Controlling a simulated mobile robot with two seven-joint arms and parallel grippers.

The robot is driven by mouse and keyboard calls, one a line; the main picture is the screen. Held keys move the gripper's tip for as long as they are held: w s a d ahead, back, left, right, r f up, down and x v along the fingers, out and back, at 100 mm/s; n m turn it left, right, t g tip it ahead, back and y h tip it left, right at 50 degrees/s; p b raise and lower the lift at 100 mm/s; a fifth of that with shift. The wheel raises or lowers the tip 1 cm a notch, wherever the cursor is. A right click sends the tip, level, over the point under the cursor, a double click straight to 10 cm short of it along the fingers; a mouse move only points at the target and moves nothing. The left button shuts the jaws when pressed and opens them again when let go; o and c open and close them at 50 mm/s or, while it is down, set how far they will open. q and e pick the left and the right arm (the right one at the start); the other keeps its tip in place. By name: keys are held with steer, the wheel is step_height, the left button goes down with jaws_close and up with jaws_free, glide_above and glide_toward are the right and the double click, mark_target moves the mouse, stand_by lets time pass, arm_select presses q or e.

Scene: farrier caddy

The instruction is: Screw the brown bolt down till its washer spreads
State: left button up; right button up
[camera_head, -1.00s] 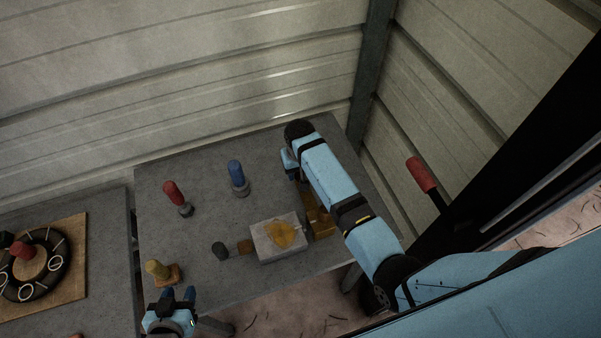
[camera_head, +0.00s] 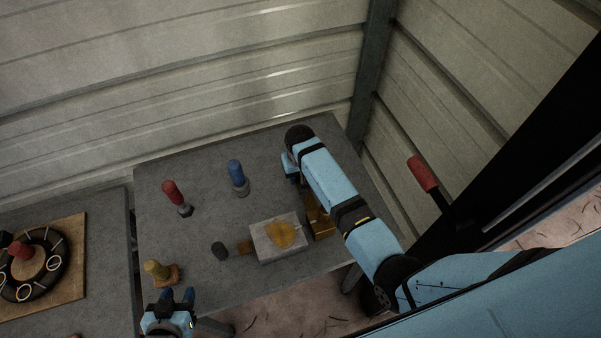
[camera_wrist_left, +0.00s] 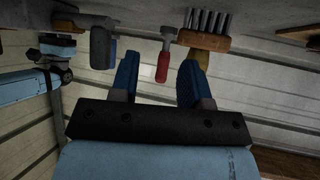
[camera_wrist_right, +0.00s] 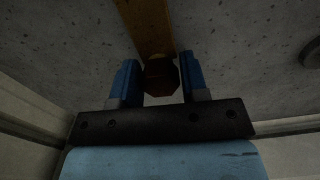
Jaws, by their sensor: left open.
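The brown bolt (camera_wrist_right: 162,80) shows in the right wrist view, between the two blue fingers of my right gripper (camera_wrist_right: 160,76). A yellow-brown strip (camera_wrist_right: 146,24) runs away from it over grey. The fingers stand close on both sides of the bolt; whether they press on it I cannot tell. In the head view my right gripper (camera_head: 291,167) is low at the table's back right, and my arm hides the bolt. No washer can be made out. My left gripper (camera_head: 177,297) is open and empty at the table's front left; its fingers also show in the left wrist view (camera_wrist_left: 159,80).
A grey block (camera_head: 262,249) with an orange patch sits mid-table, beside a golden-brown piece (camera_head: 318,218). Red-handled (camera_head: 173,192), blue-handled (camera_head: 236,174) and yellow-handled (camera_head: 156,269) tools stand on the grey table (camera_head: 210,218).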

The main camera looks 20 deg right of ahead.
steer(key=shift+o, duration=0.6)
arm_select(q)
steer(key=shift+r+p, duration=0.8)
steer(key=shift+p, duration=0.1)
arm_select(e)
steer(key=shift+r+n, duration=0.35)
steer(key=shift+n, duration=0.35)
arm_select(q)
steer(key=shift+w+f+b, duration=0.1)
steer(key=shift+f+b, duration=0.1)
steer(key=shift+b, duration=0.15)
arm_select(e)
steer(key=shift+d+f+n, duration=0.1)
steer(key=shift+f+n, duration=0.25)
steer(key=shift+n, duration=0.55)
steer(key=n, duration=0.3)
arm_select(q)
steer(key=shift+f, duration=0.1)
arm_select(e)
steer(key=m, duration=0.4)
arm_select(q)
steer(key=shift+a, duration=0.1)
arm_select(e)
steer(key=shift+m, duration=1.1)
